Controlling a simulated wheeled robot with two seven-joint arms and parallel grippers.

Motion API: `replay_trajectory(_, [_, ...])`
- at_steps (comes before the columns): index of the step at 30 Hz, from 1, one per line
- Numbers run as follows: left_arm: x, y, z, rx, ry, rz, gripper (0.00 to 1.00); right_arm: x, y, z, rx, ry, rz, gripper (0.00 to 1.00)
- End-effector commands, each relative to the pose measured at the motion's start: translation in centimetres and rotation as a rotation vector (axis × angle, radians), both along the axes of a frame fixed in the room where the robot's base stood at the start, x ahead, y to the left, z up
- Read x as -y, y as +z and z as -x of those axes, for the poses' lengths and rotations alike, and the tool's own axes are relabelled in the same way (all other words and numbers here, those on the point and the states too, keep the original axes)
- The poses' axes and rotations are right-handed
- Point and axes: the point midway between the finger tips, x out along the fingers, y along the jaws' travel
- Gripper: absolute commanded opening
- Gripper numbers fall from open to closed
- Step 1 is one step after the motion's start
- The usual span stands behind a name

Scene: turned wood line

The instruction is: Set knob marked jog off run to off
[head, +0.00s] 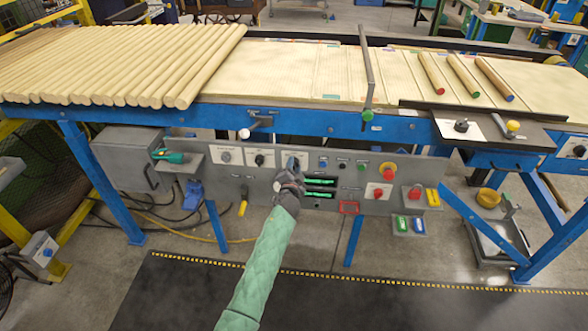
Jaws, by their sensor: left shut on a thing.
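The grey control panel (330,203) hangs under the blue front rail of the line. A row of knobs on small plates sits on its upper part. My left gripper (291,168) reaches up to the plate (300,159) third from the left and is shut on the knob there. The gripper hides most of this knob and its markings, so its setting cannot be told. To the left are a black knob (259,160) on a white plate and another knob (226,156) on a pale plate; their labels are too small to read. My right gripper is not in view.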

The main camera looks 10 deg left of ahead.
Motion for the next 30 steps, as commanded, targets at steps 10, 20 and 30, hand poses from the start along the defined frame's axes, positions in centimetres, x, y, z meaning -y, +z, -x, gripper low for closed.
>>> replay_trajectory(10, [0.0, -0.2, 0.0, -0.001, -0.001, -0.151, 0.09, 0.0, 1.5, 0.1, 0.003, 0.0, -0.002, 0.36])
replay_trajectory(20, [0.1, -0.2, 0.1, -0.002, -0.001, -0.18, 0.09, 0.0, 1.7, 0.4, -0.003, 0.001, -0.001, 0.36])
replay_trajectory(30, [0.1, -0.2, 0.0, -0.002, -0.001, -0.179, 0.54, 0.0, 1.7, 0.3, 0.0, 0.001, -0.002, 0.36])
